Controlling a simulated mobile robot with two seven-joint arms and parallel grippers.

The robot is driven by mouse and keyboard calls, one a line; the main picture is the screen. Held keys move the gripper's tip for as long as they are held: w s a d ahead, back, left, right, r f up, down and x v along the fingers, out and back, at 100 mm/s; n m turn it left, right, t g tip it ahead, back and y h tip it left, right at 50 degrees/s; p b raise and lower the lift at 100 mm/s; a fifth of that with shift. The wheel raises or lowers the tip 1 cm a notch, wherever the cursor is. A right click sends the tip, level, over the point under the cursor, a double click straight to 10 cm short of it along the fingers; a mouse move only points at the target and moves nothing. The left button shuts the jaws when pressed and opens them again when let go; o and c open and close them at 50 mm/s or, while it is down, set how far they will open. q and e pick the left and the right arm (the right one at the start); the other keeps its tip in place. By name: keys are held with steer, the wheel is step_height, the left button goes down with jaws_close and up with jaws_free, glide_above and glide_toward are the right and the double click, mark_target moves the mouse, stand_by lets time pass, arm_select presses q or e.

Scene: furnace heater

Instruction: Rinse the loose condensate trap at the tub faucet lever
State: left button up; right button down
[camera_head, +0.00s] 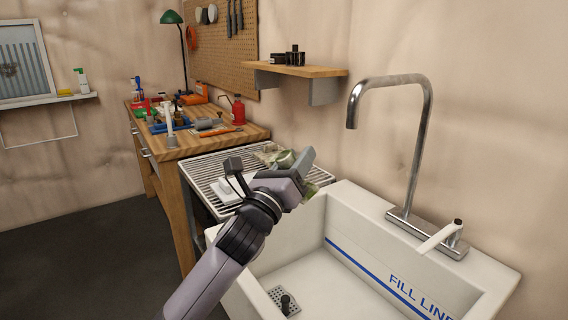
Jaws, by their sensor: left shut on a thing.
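My left gripper (303,176) reaches in from the bottom and hangs over the left rim of the tub, beside the drainboard. It is shut on a cloudy greenish piece, which looks like the condensate trap (310,191); the gripper hides most of it. The tall metal faucet (418,140) stands at the tub's back right, its spout turned left over the tub. Its white lever (440,237) sits on the right of the base, pointing toward the front left. The white tub (345,205) has a drain (284,300) at lower left. My right gripper is out of view.
A ribbed drainboard (205,172) left of the tub holds a white piece and greenish clear items (284,157), partly behind my gripper. A cluttered wooden workbench (185,145) stands beyond. A wall shelf (295,71) is above. The tub's inside looks mostly clear.

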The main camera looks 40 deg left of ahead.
arm_select(q)
steer(key=w+d+f+b, duration=0.2)
steer(key=w+d+b, duration=0.2)
steer(key=w+d, duration=0.2)
steer(key=shift+w+d, duration=0.4)
steer(key=shift+w, duration=0.5)
